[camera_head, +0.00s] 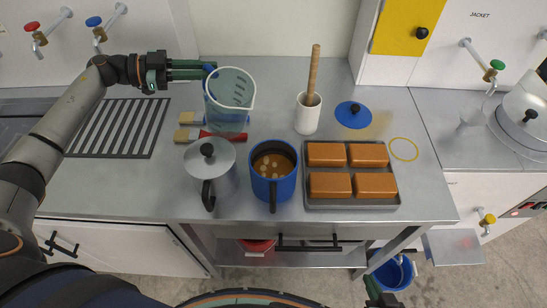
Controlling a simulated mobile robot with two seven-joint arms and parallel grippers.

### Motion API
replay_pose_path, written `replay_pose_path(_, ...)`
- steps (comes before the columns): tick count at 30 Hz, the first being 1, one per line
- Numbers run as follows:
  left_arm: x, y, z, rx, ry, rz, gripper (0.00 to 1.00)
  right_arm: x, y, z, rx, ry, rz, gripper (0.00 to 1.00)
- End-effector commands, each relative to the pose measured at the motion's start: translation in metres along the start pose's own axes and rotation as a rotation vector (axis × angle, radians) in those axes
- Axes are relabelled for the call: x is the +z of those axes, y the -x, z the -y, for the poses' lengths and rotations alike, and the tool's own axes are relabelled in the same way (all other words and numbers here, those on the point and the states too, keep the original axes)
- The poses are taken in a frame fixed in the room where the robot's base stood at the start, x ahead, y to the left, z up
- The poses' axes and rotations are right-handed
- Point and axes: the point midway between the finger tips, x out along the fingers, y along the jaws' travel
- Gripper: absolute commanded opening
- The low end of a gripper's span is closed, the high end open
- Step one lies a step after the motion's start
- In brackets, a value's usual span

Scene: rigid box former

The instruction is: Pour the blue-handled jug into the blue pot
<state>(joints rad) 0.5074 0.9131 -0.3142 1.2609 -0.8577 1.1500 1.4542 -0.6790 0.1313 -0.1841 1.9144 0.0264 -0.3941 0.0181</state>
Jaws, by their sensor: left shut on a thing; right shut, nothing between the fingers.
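The clear jug (229,118) has a blue handle (209,68) at its back left. My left gripper (205,70) is shut on that handle, its arm coming in from the left. The jug is behind and left of the blue pot; I cannot tell if its base touches the counter. The open blue pot (284,187) stands at the front middle of the counter, a dark handle towards me. It holds brown liquid with several pale pieces. My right gripper (371,282) is low at the bottom edge, shut and empty, beyond the counter's front edge and partly out of view.
A lidded grey pot (222,184) stands left of the blue pot. Brushes (190,135) lie beside the jug. A tray (350,203) of brown blocks is right. A pestle in a white mortar (307,118) and a blue lid (353,115) are behind. A slotted grate (118,128) is left.

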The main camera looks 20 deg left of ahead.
Motion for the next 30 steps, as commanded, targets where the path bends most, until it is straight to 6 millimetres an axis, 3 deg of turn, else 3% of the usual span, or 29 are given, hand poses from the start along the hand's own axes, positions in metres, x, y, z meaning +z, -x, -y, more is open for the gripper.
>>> replay_pose_path(1, 0.014, -0.001, 0.000, -0.002, 0.029, -0.019, 0.00, 0.008, -0.008, -0.001, 0.000, 0.000, -0.002, 0.00)
replay_pose_path(6, 0.037, 0.001, 0.003, -0.001, 0.118, -0.077, 0.00, 0.024, -0.022, -0.002, 0.000, 0.000, -0.001, 0.00)
replay_pose_path(18, 0.079, -0.001, 0.000, 0.004, 0.249, -0.163, 0.00, 0.055, -0.050, -0.004, 0.000, 0.000, 0.001, 0.00)
replay_pose_path(25, 0.086, -0.001, 0.000, 0.005, 0.282, -0.185, 0.00, 0.061, -0.056, -0.004, 0.000, 0.000, 0.001, 0.00)
replay_pose_path(30, 0.074, 0.002, 0.004, 0.006, 0.286, -0.188, 0.00, 0.052, -0.047, -0.004, 0.000, 0.000, 0.002, 0.00)
